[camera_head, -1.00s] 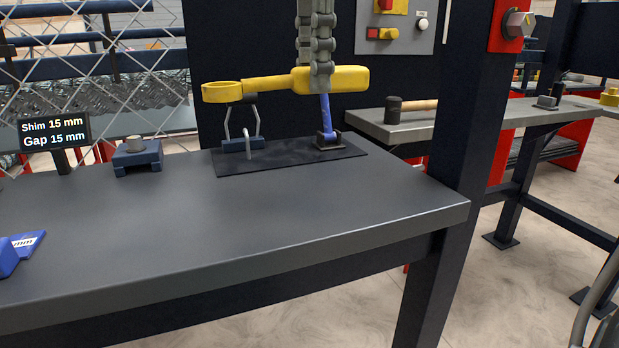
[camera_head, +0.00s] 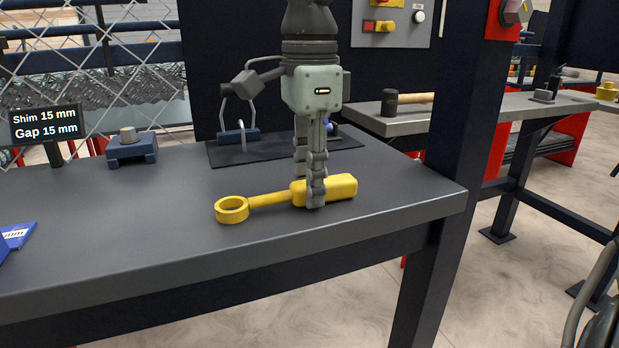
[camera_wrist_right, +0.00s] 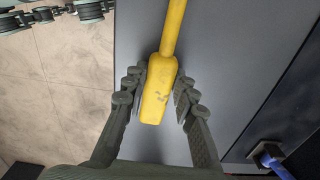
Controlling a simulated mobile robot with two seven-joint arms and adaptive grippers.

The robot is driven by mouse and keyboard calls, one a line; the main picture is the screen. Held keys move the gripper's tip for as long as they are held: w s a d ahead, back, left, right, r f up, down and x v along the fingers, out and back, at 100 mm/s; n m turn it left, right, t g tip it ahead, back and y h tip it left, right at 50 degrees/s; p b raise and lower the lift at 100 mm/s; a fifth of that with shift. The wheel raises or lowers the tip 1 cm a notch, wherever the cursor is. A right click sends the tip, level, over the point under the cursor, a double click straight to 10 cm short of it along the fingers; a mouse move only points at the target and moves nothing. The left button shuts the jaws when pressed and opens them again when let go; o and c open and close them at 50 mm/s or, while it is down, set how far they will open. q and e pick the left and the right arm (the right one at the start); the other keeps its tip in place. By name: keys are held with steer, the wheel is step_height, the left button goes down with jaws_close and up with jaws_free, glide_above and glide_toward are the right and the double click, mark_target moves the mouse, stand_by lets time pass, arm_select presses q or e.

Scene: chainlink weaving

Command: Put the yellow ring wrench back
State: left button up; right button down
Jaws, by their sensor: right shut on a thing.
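The yellow ring wrench (camera_head: 272,198) lies level at the front of the dark workbench, ring end to the left; I cannot tell if it touches the top. My right gripper (camera_head: 312,198) points down and is shut on its thick handle. In the right wrist view the fingers (camera_wrist_right: 158,95) flank the yellow handle (camera_wrist_right: 161,82). Behind, on a dark mat (camera_head: 285,152), stands a wire support with a blue base (camera_head: 238,135). A blue post beside it is mostly hidden by my right gripper. Dark finger-like links, seemingly my left gripper (camera_wrist_right: 55,12), show in the right wrist view.
A blue block with a grey stud (camera_head: 132,148) stands at the back left near a sign reading Shim 15 mm, Gap 15 mm (camera_head: 45,123). A blue gauge (camera_head: 15,237) is at the left edge. A dark upright (camera_head: 468,110) rises at the right. The bench's left middle is clear.

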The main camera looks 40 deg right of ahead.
arm_select(q)
steer(key=shift+s+f, duration=0.15)
steer(key=shift+f, duration=0.05)
arm_select(e)
steer(key=shift+r, duration=0.1)
steer(key=shift+f, duration=0.25)
steer(key=c, duration=1.2)
jaws_free()
arm_select(q)
steer(key=shift+r, duration=0.55)
arm_select(e)
steer(key=shift+r, duration=0.25)
steer(key=r, duration=0.6)
steer(key=shift+s+a+r, duration=0.15)
steer(key=shift+s+r, duration=0.05)
steer(key=shift+s, duration=0.05)
arm_select(q)
steer(key=shift+f, duration=0.4)
arm_select(e)
steer(key=shift+r, duration=0.5)
